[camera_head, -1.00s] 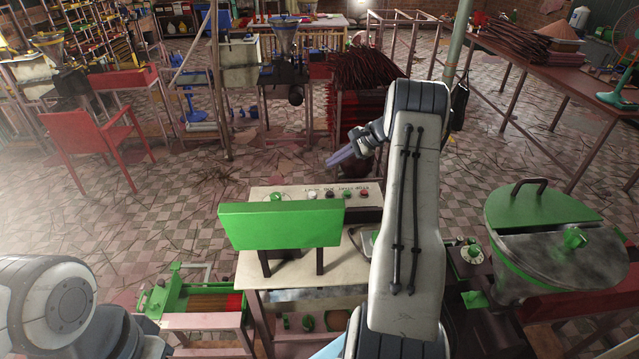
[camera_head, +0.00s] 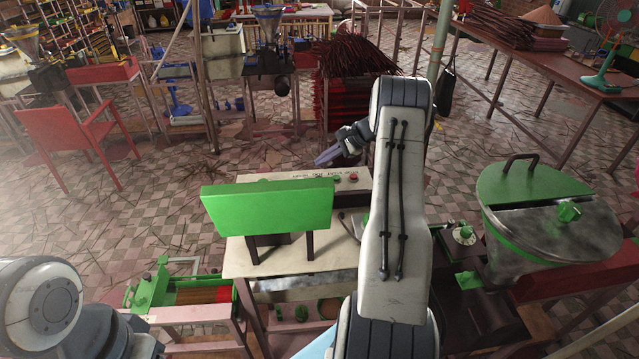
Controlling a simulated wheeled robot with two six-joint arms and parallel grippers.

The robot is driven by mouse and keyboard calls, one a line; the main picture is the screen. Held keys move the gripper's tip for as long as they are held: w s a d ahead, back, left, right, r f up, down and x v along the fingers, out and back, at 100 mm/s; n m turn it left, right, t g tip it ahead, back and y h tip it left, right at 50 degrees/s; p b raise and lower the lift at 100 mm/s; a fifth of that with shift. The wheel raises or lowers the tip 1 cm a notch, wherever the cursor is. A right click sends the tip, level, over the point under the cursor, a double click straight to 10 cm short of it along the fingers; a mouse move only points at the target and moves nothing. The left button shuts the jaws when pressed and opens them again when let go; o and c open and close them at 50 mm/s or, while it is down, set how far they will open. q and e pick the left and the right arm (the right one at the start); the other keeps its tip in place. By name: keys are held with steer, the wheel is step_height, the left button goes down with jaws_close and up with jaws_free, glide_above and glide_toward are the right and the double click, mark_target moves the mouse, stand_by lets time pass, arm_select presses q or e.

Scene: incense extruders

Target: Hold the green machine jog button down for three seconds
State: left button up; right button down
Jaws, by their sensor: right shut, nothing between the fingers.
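The green machine's green panel (camera_head: 268,219) stands on dark legs on a pale bench. Behind it is a pale control box (camera_head: 275,182) with lettering and a red button (camera_head: 352,178) at its right end, with a darker button (camera_head: 337,178) beside it. The green panel hides the rest of the button row, and I cannot tell which button is the jog button. My right gripper (camera_head: 326,157) is shut and empty. It appears just above the box's right end in the picture, and no contact is visible. My left gripper is out of view; only my left arm shows at lower left.
A large drum with a green lid (camera_head: 530,190) stands to the right. A small green machine (camera_head: 160,290) sits at the bench's left. A red chair (camera_head: 75,140) and a stack of dark incense bundles (camera_head: 350,75) stand behind.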

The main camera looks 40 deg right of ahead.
steer(key=shift+f+b, duration=0.8)
steer(key=shift+f, duration=0.7)
steer(key=shift+f, duration=0.1)
stand_by(0.7)
steer(key=shift+f+b, duration=0.3)
steer(key=shift+b, duration=0.1)
steer(key=shift+f+b, duration=0.45)
steer(key=shift+f, duration=0.1)
stand_by(0.5)
steer(key=shift+r, duration=0.15)
stand_by(3.3)
steer(key=shift+r+p, duration=0.5)
steer(key=shift+r, duration=0.3)
